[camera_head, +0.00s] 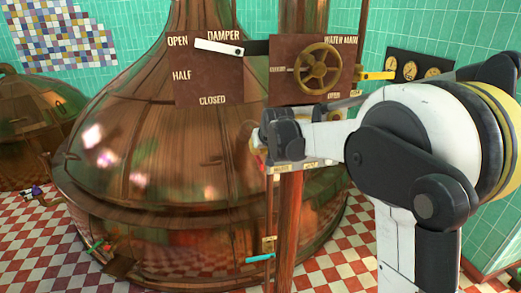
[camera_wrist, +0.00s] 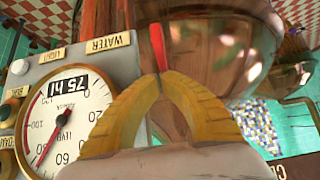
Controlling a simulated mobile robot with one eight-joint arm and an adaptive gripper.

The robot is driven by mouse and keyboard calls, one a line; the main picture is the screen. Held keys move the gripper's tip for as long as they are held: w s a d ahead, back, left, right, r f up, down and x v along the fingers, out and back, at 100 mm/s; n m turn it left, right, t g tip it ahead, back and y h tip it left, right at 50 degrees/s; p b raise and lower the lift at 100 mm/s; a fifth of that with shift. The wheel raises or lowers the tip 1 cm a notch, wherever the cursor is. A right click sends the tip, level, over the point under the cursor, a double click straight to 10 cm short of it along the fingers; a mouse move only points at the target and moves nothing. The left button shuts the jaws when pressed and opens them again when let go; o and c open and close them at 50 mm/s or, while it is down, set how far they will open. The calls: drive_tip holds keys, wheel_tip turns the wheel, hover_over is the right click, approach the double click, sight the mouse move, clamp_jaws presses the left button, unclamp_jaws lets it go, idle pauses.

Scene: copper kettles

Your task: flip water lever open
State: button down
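A slim red lever (camera_wrist: 157,46) stands at the edge of a grey control box (camera_wrist: 70,60) in the wrist view, beside the WATER label (camera_wrist: 108,43). My gripper (camera_wrist: 160,74) has two curved yellow fingers whose tips come together right at the lower end of the red lever. The tips look shut; I cannot tell whether they pinch the lever or only touch it. In the head view my gripper is in front of the box on the post, and the arm and wrist hide most of the box and lever.
A round gauge (camera_wrist: 66,125) and a LIGHT label (camera_wrist: 56,55) sit on the box close to my fingers. A large copper kettle (camera_head: 150,150) is behind. Damper (camera_head: 205,88) and water main (camera_head: 283,52) panels are above. A brown post (camera_head: 290,225) is below.

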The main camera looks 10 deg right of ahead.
drive_tip(key=shift+f, duration=0.15)
drive_tip(key=shift+f+t+b, duration=0.3)
drive_tip(key=shift+b, duration=0.4)
